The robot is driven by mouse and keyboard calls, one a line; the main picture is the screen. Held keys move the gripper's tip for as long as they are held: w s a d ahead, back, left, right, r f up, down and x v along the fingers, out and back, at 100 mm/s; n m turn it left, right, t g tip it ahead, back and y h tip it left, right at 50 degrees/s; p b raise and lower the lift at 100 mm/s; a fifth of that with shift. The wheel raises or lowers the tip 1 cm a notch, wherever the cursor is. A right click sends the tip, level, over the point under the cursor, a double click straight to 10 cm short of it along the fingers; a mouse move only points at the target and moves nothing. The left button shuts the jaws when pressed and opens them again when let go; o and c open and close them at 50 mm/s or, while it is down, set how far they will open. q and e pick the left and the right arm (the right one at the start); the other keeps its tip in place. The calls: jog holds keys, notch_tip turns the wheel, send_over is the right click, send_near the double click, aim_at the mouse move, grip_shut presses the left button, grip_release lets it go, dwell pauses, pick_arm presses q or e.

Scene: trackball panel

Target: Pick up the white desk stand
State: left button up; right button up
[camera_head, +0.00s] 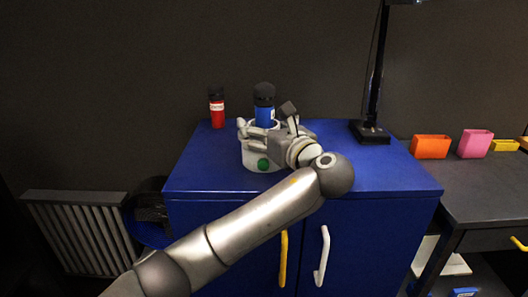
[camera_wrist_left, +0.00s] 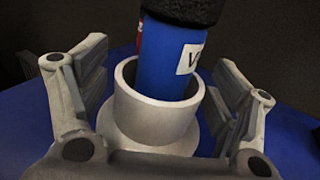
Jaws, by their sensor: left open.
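The white desk stand (camera_head: 249,157) is on top of the blue cabinet, with a round green mark on its front. In the left wrist view it is a pale round cup (camera_wrist_left: 150,121) on a wider base. A blue bottle with a black cap (camera_head: 264,106) rises from it and appears to stand inside its rim; the bottle also shows in the left wrist view (camera_wrist_left: 165,58). My left gripper (camera_head: 268,128) is open, with one finger on each side of the stand. Visible gaps separate the fingers from the cup wall. My right gripper is in neither view.
A red bottle (camera_head: 217,108) stands behind left on the blue cabinet (camera_head: 393,176). A black lamp (camera_head: 371,131) stands at its back right. Orange (camera_head: 431,147) and pink (camera_head: 475,143) containers are on the dark desk at right.

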aim_at(266, 106)
pick_arm(q)
jog(key=shift+c, duration=0.3)
jog(key=c, duration=0.9)
jog(key=shift+c, duration=0.6)
jog(key=shift+r, duration=0.2)
jog(key=shift+r, duration=0.2)
jog(key=r, duration=0.1)
jog(key=s+r+p, duration=0.1)
jog(key=r, duration=0.2)
jog(key=shift+s+d+r+p, duration=0.1)
jog(key=shift+s+r+p, duration=0.2)
jog(key=shift+s+p, duration=0.1)
jog(key=s+r+p, duration=0.2)
jog(key=s+r, duration=0.5)
jog(key=s, duration=0.5)
jog(key=shift+s+r, duration=0.15)
jog(key=shift+r, duration=0.2)
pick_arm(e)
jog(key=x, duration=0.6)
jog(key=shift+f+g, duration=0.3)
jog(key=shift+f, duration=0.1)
